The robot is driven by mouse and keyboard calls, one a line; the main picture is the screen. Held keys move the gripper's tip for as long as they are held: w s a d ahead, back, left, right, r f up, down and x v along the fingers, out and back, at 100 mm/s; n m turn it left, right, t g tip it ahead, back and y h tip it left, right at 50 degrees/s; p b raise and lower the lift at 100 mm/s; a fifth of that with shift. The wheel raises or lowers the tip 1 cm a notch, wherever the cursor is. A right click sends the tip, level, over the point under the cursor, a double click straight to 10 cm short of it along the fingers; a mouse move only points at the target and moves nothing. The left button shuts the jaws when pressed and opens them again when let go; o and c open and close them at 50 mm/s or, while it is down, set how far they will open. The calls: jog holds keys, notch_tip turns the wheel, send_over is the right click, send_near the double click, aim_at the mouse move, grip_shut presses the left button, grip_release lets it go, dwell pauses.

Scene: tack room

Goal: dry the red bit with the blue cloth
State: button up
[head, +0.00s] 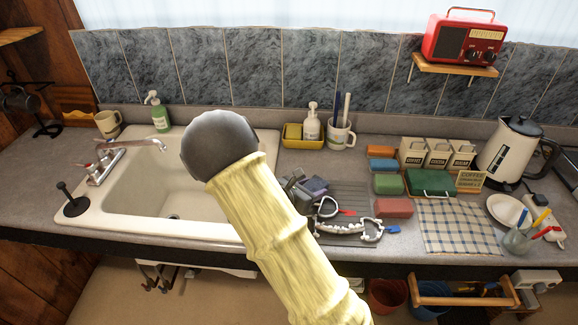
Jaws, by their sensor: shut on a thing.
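My gripper (318,195) is over the drying mat (352,190), partly hidden behind my own forearm. It is shut at the red bit, whose metal ring (327,208) and red end (347,212) show just below the fingers. The rest of the bit is hidden, and I cannot tell if it is lifted off the mat. A second metal bit with a blue end (392,230) lies just in front. A small folded blue block, seemingly the blue cloth (382,165), lies right of the mat, apart from my gripper.
Similar orange (381,151), green (388,184) and red (393,207) blocks lie around the blue one. A green case (430,182) and a checked cloth (458,228) are to the right. The sink (150,190) is left. A mug (341,135) and kettle (508,150) stand behind.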

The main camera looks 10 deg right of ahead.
notch_tip(320, 180, up, 2)
jog(key=shift+r+p, duration=0.2)
jog(key=shift+p, duration=0.3)
jog(key=shift+w+a+r+p, duration=0.1)
jog(key=shift+a+r+p, duration=0.1)
jog(key=shift+r+p, duration=0.45)
jog(key=shift+s+r+p, duration=0.25)
jog(key=shift+r+p, duration=0.2)
jog(key=shift+r, duration=0.45)
jog(key=shift+d+r+p, duration=0.15)
jog(key=shift+r+p, duration=0.15)
jog(key=shift+r, duration=0.15)
jog(key=s+a+r+p, duration=0.2)
jog(key=s+r+p, duration=0.1)
jog(key=s+r, duration=0.3)
jog(key=shift+s, duration=0.25)
jog(key=shift+a+f, duration=0.1)
jog(key=shift+a, duration=0.05)
